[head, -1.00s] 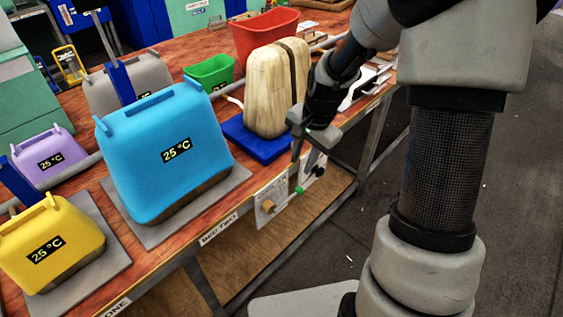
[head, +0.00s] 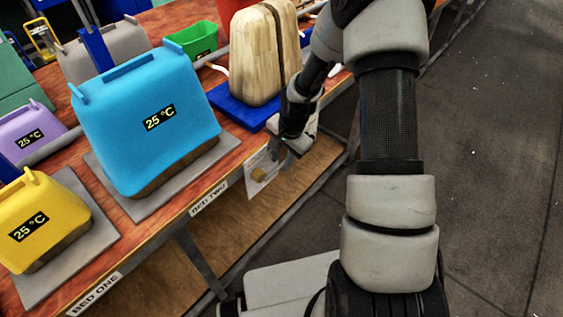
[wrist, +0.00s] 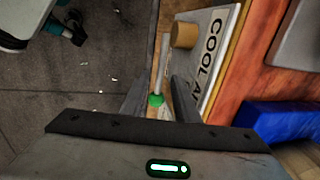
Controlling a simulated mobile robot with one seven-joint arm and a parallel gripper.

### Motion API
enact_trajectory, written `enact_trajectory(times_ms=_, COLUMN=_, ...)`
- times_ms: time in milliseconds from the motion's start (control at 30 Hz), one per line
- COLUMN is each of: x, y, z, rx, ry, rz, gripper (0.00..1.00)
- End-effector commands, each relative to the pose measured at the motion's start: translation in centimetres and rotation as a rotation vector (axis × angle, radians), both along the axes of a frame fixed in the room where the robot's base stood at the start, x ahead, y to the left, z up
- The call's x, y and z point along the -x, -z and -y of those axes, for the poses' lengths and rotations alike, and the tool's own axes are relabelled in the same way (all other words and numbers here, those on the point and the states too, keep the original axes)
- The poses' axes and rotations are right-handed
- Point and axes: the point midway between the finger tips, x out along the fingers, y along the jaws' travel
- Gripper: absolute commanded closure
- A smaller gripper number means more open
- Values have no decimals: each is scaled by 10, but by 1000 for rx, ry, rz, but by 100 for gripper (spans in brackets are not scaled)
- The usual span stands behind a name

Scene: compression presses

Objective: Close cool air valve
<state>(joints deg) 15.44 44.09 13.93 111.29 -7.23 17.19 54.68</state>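The cool air valve panel is a pale plate (wrist: 221,62) lettered "COOL A…" in the wrist view; the rest of the lettering is cut off. A tan round knob (wrist: 184,35) stands on it, and a thin rod with a green end (wrist: 156,100) runs alongside. My gripper (wrist: 160,98) is open, its two dark fingers on either side of the green end. I cannot tell whether they touch it. In the head view the panel (head: 252,187) is on the bench front, partly hidden by my gripper (head: 283,152), and the green end is hidden.
A wood-coloured press (head: 258,60) on a blue base (head: 235,112) stands above the panel. A blue press (head: 150,115) and yellow press (head: 40,225), both reading 25 °C, are to the left. The bench edge (head: 150,255) is close; open floor (head: 500,180) lies right.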

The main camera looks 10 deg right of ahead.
Motion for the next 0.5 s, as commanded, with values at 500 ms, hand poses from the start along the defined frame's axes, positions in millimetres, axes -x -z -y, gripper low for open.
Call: enact_trajectory(times_ms=500, x=-1, y=8, z=-1, rx=0, ry=0, rz=0, gripper=91)
